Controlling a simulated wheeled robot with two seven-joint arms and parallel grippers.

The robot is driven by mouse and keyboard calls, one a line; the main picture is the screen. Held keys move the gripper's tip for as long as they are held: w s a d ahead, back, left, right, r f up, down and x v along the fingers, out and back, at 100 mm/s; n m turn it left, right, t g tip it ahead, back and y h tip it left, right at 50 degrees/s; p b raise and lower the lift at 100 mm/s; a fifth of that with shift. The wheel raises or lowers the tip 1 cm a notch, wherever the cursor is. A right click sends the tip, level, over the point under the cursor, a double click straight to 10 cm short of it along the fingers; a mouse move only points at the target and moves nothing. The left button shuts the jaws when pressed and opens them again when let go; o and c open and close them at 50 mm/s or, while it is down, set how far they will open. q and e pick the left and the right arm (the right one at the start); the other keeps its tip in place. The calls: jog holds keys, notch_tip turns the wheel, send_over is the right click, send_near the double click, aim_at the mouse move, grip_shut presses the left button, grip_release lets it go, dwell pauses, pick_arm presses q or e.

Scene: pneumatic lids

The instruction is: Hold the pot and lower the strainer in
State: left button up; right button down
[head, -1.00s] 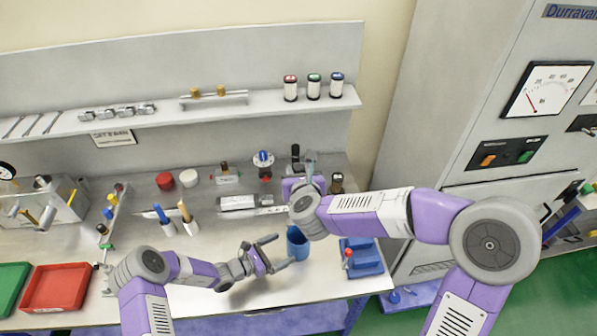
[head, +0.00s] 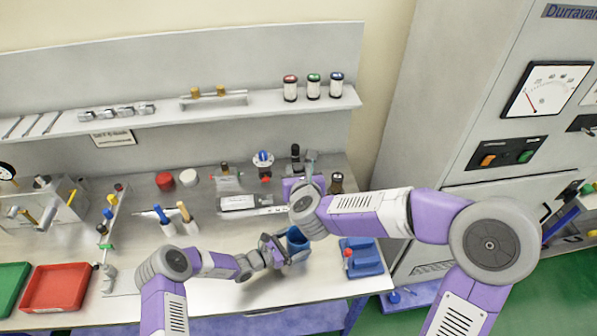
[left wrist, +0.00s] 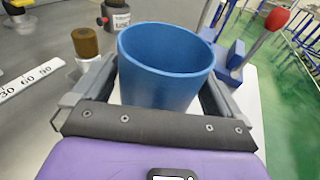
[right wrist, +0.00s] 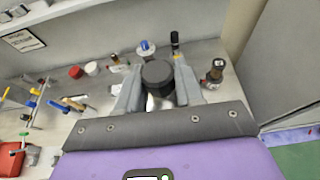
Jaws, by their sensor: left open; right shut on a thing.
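The pot is an open blue cup (head: 298,240) near the front right of the bench; its mouth faces up in the left wrist view (left wrist: 165,65). My left gripper (head: 278,250) is open, with one finger on each side of the pot in the left wrist view; I cannot tell whether they touch it. My right gripper (right wrist: 160,72) is shut on a dark, round-topped piece (right wrist: 158,76), seemingly the strainer's handle. It is up behind the pot in the head view. The rest of the strainer is hidden by my right arm and gripper.
A blue holder with a red-knobbed rod (head: 362,257) stands right of the pot. Behind are a red lid (head: 165,181), a white lid (head: 188,178) and a brown-topped bottle (head: 336,182). A red tray (head: 60,288) lies at left.

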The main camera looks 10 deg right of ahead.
pick_arm(q)
jog(key=shift+b, duration=0.3)
pick_arm(e)
jog(key=shift+f, duration=0.3)
pick_arm(q)
jog(key=c, duration=0.7)
jog(key=shift+s+f, duration=0.15)
jog(key=shift+f, duration=0.15)
pick_arm(e)
jog(key=shift+f, duration=0.1)
dwell(0.7)
notch_tip(320, 180, down, 11)
jog(key=shift+f, duration=0.1)
dwell(0.3)
